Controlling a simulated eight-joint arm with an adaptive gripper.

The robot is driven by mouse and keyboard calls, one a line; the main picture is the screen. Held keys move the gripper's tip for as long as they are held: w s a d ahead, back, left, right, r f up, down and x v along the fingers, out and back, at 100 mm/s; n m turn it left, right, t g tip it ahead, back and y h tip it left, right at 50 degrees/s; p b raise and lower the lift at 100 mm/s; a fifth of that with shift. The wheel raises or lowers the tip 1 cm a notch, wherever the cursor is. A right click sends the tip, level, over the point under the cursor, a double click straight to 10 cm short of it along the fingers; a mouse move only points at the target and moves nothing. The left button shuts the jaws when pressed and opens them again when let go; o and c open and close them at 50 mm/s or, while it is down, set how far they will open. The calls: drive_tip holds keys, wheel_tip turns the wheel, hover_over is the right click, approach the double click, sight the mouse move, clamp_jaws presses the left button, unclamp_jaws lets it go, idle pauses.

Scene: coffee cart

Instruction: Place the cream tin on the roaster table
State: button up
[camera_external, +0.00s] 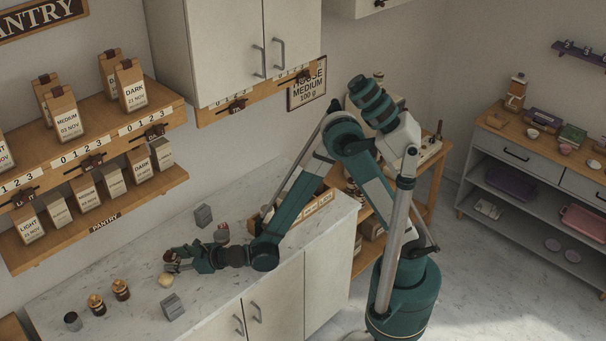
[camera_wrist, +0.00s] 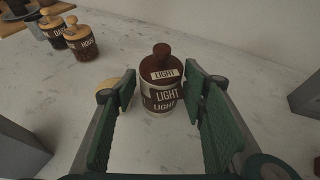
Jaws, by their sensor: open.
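My gripper (camera_external: 177,262) is low over the marble counter, pointing left. In the wrist view my gripper (camera_wrist: 162,105) is open, with a finger on each side of a jar labelled LIGHT (camera_wrist: 160,92). The jar is upright, with a white and brown body and a dark red knobbed lid; a gap shows beside it. A small pale cream round thing (camera_external: 166,281) lies beside the gripper in the external view; I cannot tell whether it is the cream tin. It also shows partly behind the left finger (camera_wrist: 104,85). A wooden table with equipment (camera_external: 432,158), possibly the roaster table, stands beyond the counter's right end.
Two wooden-lidded jars (camera_wrist: 80,40) stand left on the counter, near a dark grey cup (camera_external: 72,321). Grey blocks stand behind (camera_external: 203,215) and in front (camera_external: 172,307) of the gripper. Shelves (camera_external: 100,215) overhang the back.

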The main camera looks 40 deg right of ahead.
drive_tip(key=shift+x, duration=1.45)
drive_tip(key=c, duration=0.9)
drive_tip(key=shift+r, duration=0.1)
drive_tip(key=shift+r+p, duration=0.85)
drive_tip(key=shift+r, duration=4.05)
